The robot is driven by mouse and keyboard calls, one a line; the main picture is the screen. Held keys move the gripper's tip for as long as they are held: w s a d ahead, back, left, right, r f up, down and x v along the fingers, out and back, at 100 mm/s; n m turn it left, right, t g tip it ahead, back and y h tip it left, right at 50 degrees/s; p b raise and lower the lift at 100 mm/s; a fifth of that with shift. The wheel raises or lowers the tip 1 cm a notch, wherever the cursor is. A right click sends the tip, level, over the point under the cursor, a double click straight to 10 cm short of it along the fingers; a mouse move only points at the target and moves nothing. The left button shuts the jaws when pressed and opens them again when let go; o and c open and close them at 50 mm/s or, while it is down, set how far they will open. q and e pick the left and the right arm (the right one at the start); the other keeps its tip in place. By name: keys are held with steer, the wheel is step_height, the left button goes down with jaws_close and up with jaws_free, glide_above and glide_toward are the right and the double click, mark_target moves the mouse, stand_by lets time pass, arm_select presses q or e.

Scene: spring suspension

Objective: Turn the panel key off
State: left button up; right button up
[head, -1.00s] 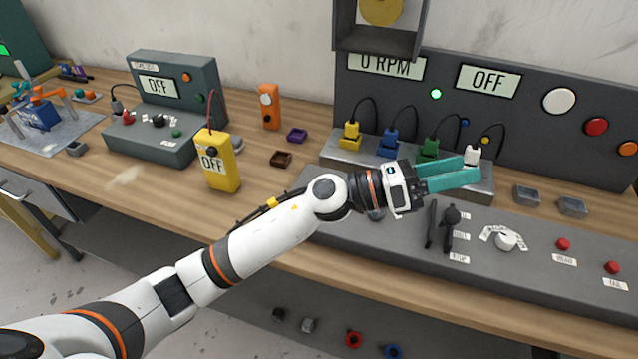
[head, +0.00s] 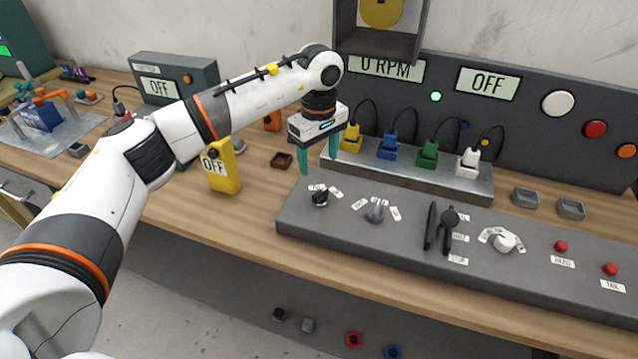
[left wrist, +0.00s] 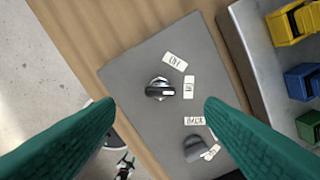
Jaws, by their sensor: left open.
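The panel key (head: 320,198) is a black key head in a silver ring, at the left end of the grey sloping console (head: 290,222). Two small white labels sit beside it; their lettering is too small to read surely. In the left wrist view the key (left wrist: 160,89) lies between my fingertips, its bar lying across the picture in line with the right-hand label (left wrist: 188,87). My left gripper (head: 318,165) points down, open and empty, above and slightly behind the key, apart from it. My right gripper is not in view.
A grey selector knob (head: 375,210) sits just right of the key. Further right are a black lever (head: 446,228), a white knob (head: 503,242) and red buttons. A raised strip (head: 400,172) with coloured plugs stands behind. A yellow meter (head: 222,172) stands to the left.

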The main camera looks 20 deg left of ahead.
mark_target(321, 197)
arm_select(q)
step_height(321, 197, down, 8)
steer(key=shift+r+p, duration=0.2)
steer(key=shift+p, duration=0.85)
steer(key=shift+f, duration=0.75)
steer(key=c, duration=1)
